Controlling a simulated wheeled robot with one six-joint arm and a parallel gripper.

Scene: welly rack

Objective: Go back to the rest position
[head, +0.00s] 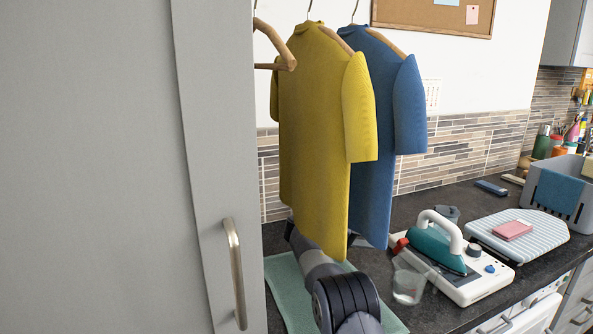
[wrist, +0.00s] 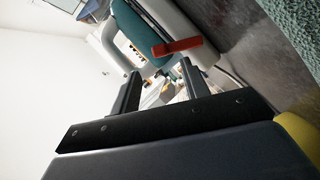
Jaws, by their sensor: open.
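My gripper (wrist: 160,88) is open in the wrist view, with nothing between its two dark fingers. The teal iron (wrist: 188,78) and a red part (wrist: 177,47) show just beyond the fingertips. In the head view, my arm rises from the lower edge and passes behind the hanging yellow shirt (head: 322,120), which hides most of its far end. The teal iron (head: 436,250) stands on a white base (head: 470,287) to the right of my arm.
A blue shirt (head: 405,105) hangs beside the yellow one, with an empty wooden hanger (head: 285,50) at left. A clear cup (head: 408,285) stands close by my arm. A green mat (head: 290,290) lies below. A grey cabinet door (head: 100,170) fills the left.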

